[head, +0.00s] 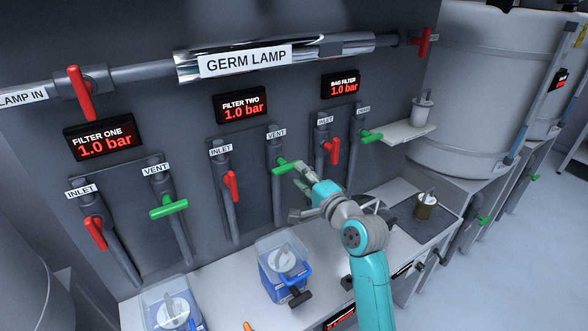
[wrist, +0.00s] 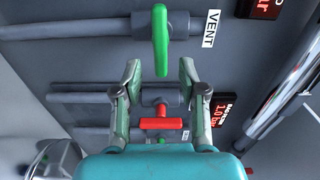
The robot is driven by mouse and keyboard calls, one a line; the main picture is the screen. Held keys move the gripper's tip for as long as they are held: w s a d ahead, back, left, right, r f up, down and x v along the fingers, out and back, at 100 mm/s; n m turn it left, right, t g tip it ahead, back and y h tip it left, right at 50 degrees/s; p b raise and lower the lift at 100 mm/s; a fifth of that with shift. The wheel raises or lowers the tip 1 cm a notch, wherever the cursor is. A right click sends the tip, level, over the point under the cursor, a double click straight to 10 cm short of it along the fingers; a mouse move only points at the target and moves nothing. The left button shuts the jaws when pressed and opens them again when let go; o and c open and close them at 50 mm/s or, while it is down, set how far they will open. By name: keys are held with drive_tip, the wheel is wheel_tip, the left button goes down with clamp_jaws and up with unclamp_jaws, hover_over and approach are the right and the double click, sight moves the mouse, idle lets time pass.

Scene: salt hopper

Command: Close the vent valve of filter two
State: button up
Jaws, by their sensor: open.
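The vent valve of filter two has a green handle (head: 284,166) that lies across its upright pipe, under the VENT label (head: 276,133). In the wrist view the green handle (wrist: 161,40) stands crosswise to its pipe (wrist: 100,27). My gripper (head: 299,178) is beside this handle, at its right end. In the wrist view my gripper (wrist: 160,76) is open, and the near end of the handle reaches between the two fingertips. I see a gap on both sides, with no clear contact. The filter two display (head: 241,107) reads 1.0 bar.
Filter two's red inlet handle (head: 232,186) lies along its pipe to the left. The bag filter's red inlet handle (head: 332,151) is close on the right; it also shows beneath the fingers in the wrist view (wrist: 160,123).

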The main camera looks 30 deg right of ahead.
drive_tip(key=s, duration=0.6)
drive_tip(key=shift+s, duration=0.35)
drive_tip(key=s+a+f+n+g+h, duration=0.1)
drive_tip(key=s+a+f+n, duration=0.3)
drive_tip(key=s+f, duration=0.5)
drive_tip(key=s+a+f+n+g+h, duration=0.1)
drive_tip(key=s+a+f+n, duration=0.1)
drive_tip(key=s+a+f, duration=0.6)
drive_tip(key=s+a+f+n+y, duration=0.1)
drive_tip(key=s+n, duration=0.4)
drive_tip(key=s, duration=0.7)
drive_tip(key=s+a+f+n+g+y, duration=0.1)
drive_tip(key=s+a+n, duration=0.2)
drive_tip(key=s, duration=1)
drive_tip(key=n, duration=0.3)
drive_tip(key=shift+s+a+n, duration=0.15)
drive_tip(key=shift+a+n, duration=0.05)
drive_tip(key=shift+n, duration=0.1)
